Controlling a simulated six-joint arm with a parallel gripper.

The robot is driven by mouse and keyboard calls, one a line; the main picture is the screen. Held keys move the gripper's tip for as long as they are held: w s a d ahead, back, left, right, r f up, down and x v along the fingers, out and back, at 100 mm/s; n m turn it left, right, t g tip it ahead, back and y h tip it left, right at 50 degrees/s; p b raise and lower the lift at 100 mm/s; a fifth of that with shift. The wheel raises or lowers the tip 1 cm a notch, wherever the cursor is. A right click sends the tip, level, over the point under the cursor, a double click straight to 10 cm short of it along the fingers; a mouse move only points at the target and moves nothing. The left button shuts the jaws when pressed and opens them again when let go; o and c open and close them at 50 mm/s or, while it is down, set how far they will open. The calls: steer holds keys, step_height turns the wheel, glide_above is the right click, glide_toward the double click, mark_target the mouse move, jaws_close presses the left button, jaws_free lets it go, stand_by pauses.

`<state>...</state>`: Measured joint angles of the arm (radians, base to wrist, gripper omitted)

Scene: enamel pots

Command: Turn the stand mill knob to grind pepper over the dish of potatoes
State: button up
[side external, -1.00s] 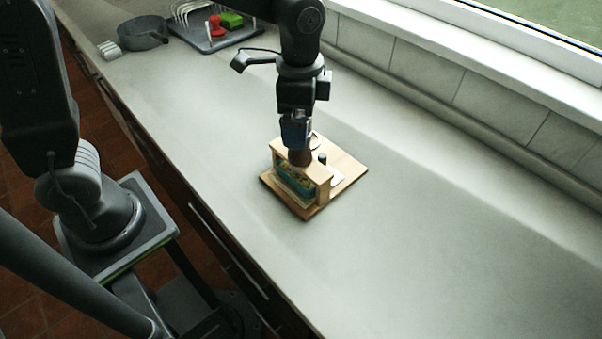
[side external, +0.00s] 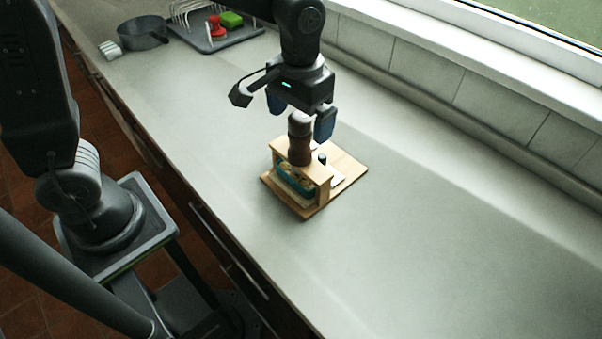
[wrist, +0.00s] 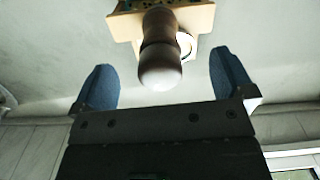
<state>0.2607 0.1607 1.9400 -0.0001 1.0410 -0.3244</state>
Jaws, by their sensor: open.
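The brown pepper mill (side external: 299,152) stands upright in a light wooden stand (side external: 322,178), and its rounded, paler knob (side external: 300,124) is uncovered. In the wrist view the mill's knob (wrist: 160,72) shows centred between the fingers. My gripper (side external: 300,114) is open, with its blue fingers on either side of the knob and clear of it. A teal shape with yellow bits (side external: 294,184), possibly the dish of potatoes, sits under the stand's top bar. The bar and mill hide part of it.
The stand rests on a wooden board (side external: 347,172). A small dark upright object (side external: 322,159) is beside the mill. A grey pan (side external: 145,32) and a rack tray (side external: 240,36) with red and green items stand far back. The counter at right is clear.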

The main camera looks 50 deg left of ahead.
steer(key=n, duration=0.9)
steer(key=shift+n, duration=0.3)
steer(key=shift+c, duration=0.2)
steer(key=c, duration=1.4)
steer(key=shift+o, duration=0.2)
